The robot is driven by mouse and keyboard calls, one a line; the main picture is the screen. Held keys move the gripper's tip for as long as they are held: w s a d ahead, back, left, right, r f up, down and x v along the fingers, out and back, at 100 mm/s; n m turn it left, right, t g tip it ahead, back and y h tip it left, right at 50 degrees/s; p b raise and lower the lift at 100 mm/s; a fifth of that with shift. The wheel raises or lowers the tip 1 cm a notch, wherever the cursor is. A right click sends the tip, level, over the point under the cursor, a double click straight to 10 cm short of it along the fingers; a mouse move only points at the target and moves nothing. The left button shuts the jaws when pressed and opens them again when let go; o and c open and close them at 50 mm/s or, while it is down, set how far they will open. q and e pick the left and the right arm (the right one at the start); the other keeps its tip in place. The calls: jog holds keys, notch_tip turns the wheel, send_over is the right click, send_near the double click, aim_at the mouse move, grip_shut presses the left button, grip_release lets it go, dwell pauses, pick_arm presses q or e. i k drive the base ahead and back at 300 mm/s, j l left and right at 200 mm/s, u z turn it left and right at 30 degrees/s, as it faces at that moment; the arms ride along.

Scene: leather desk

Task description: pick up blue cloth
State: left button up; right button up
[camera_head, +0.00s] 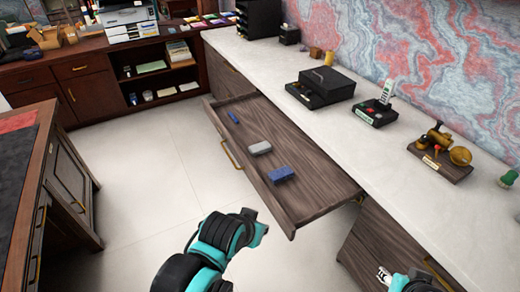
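A blue folded cloth-like piece (281,174) lies on the floor of the open drawer (325,190), close to its near end. A smaller, darker blue item (233,117) lies at the drawer's far end; what it is I cannot tell. My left arm comes in at the bottom middle, in front of the drawer and apart from it; its gripper fingers do not show. My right arm enters at the bottom right, by the lower cabinet. A small pale metallic part beside it (384,275) may be the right gripper, too small to read. Neither arm touches the cloth.
A grey block-like item (259,148) lies between the blue ones. The white counter (350,130) carries a black box (327,85), a small black device (376,112) and a brass-and-wood piece (440,158). A dark desk (30,190) stands at left. The pale floor (150,180) between is clear.

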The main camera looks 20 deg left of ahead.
aim_at(280, 174)
jog(key=z, duration=1.3)
jog(key=u, duration=1.9)
jog(key=i+l+u, duration=0.35)
jog(key=l, duration=0.3)
jog(key=i+l+u, duration=0.2)
jog(key=l, duration=0.15)
